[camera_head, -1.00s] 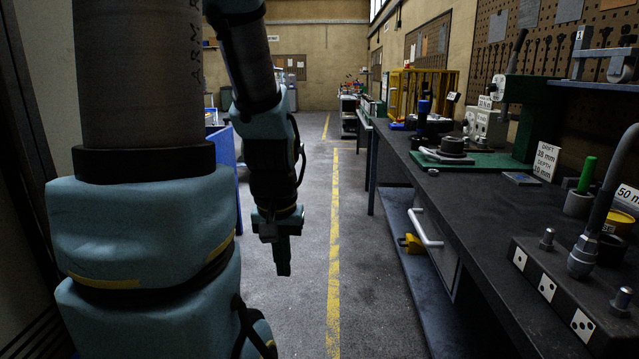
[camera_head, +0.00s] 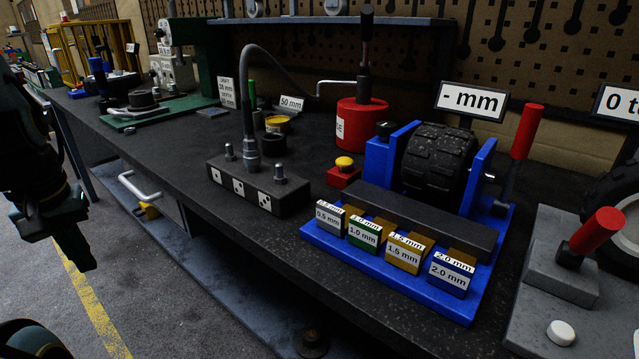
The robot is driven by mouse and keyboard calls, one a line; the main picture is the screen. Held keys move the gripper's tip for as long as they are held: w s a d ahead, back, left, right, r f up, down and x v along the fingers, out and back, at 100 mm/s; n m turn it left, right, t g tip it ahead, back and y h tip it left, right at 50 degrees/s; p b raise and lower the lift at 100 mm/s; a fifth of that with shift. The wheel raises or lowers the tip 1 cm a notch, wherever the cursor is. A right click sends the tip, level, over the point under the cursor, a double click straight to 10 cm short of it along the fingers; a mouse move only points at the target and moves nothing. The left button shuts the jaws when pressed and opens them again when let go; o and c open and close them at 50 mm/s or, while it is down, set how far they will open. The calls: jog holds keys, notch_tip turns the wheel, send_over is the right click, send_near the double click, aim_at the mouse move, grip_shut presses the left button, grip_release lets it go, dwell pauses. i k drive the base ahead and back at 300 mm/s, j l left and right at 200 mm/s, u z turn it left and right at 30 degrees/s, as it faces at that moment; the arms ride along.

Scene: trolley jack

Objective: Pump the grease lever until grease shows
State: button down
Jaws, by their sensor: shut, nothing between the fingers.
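The red grease pot (camera_head: 361,124) stands at the back of the dark workbench; its white label is partly hidden. A dark upright lever (camera_head: 366,42) rises from its top. A grey hose (camera_head: 292,62) arches left and down to a metal coupler (camera_head: 251,143) at the middle of a black block (camera_head: 262,196). The block's front has one-, two- and three-dot tiles, and bare fittings stand on either side of the coupler. No grease is discernible at the block. My gripper (camera_head: 84,262) is shut and empty, pointing down over the floor at the left, well away from the lever.
A blue fixture (camera_head: 385,255) with a black roller and mm-marked blocks stands right of the black block. A red button box (camera_head: 344,172), yellow tin (camera_head: 278,124) and green-handled tool (camera_head: 252,95) are nearby. A drawer handle (camera_head: 138,188) juts from the bench front.

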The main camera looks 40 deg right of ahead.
aim_at(366, 10)
jog(key=z, duration=0.95)
